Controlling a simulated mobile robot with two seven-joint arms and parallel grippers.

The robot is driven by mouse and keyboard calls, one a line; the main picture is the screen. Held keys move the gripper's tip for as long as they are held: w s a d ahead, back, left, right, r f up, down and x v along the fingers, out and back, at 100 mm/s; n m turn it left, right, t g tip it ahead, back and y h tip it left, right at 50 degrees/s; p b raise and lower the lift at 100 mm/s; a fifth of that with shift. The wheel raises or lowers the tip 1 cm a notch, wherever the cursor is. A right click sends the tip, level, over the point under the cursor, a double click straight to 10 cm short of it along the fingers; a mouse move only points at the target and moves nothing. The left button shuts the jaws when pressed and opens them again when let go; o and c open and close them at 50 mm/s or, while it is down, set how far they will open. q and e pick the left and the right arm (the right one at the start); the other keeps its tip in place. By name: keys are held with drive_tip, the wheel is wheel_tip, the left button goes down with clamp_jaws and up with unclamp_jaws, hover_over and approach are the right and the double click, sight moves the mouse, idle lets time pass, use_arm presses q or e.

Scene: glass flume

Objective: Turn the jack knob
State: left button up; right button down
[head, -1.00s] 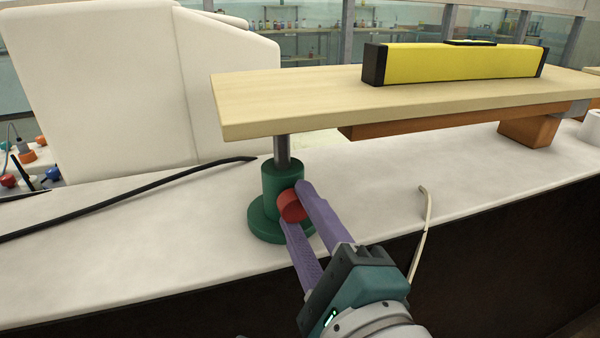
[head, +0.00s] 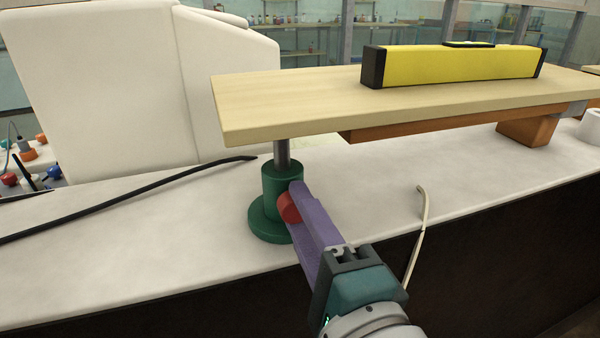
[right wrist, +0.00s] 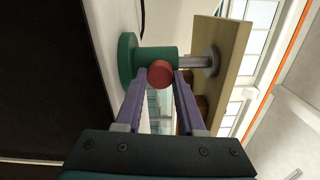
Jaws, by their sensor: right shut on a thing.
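The green jack (head: 283,190) stands upright on the white ledge, its grey rod under the left end of a pale wooden board (head: 300,104). Its red knob (head: 289,207) faces my right gripper (head: 296,212). The right wrist view also shows the jack (right wrist: 127,62) on its side, with the red knob (right wrist: 160,74) between the two purple fingertips of my right gripper (right wrist: 161,80). The gripper is shut on the knob. In the head view one finger largely hides the other. A yellow spirit level (head: 455,64) lies on the board. My left gripper is not in view.
An orange-brown block (head: 528,131) supports the board's right part. A black cable (head: 130,194) lies on the ledge (head: 130,250) at left, and a thin pale strip (head: 419,235) hangs over its front edge. A large white block (head: 100,90) stands behind.

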drive_tip(key=c, duration=0.5)
unclamp_jaws()
drive_tip(key=shift+f, duration=0.15)
